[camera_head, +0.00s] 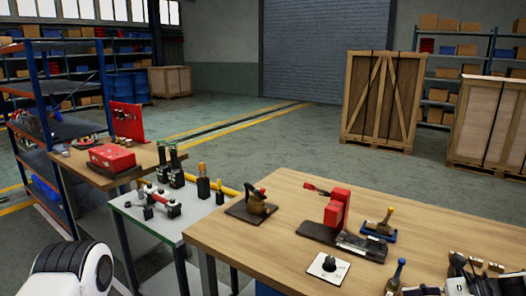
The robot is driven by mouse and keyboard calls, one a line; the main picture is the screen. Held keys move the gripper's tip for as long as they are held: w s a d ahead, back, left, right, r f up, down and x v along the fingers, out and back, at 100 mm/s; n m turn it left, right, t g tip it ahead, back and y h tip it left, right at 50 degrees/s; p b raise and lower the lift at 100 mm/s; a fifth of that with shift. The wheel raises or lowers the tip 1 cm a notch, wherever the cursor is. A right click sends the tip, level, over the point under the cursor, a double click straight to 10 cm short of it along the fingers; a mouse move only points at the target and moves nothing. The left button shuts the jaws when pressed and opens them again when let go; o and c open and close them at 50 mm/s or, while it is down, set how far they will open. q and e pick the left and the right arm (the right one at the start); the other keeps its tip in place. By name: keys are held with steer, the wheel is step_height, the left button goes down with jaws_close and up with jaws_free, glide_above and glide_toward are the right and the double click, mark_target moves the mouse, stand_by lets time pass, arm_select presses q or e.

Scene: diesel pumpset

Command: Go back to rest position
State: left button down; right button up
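A black ribbed and white part of my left arm shows at the bottom left corner, left of the grey table (142,222). White and black parts of what looks like my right arm show at the bottom right corner, over the near edge of the wooden workbench (265,232).
The workbench holds a red device (337,208), a brown pump-like part (258,203), a white plate (328,267) and a blue-handled tool (397,273). A red box (111,158) sits on the left wooden table. Wooden crates (383,100) stand behind; the floor between is clear.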

steer(key=shift+g, duration=0.9)
steer(key=f, duration=0.1)
steer(key=a+f, duration=0.1)
steer(key=f, duration=0.2)
steer(key=shift+a+f, duration=0.3)
steer(key=s+a+f+n+g+h, duration=0.1)
steer(key=s+a+f+n+h, duration=0.2)
steer(key=s+f+n, duration=0.4)
steer(key=s+a+f+n+g+h, duration=0.2)
steer(key=s+f+n, duration=0.5)
steer(key=s, duration=0.4)
steer(key=s+a+f+n+g+h, duration=0.1)
steer(key=s+a+f+n+h, duration=0.4)
steer(key=s+f+n+h, duration=0.1)
steer(key=s+f+n, duration=0.1)
steer(key=s+n, duration=0.1)
steer(key=s, duration=0.1)
steer(key=shift+g, duration=0.3)
steer(key=shift+a+h, duration=0.15)
steer(key=shift+h, duration=0.15)
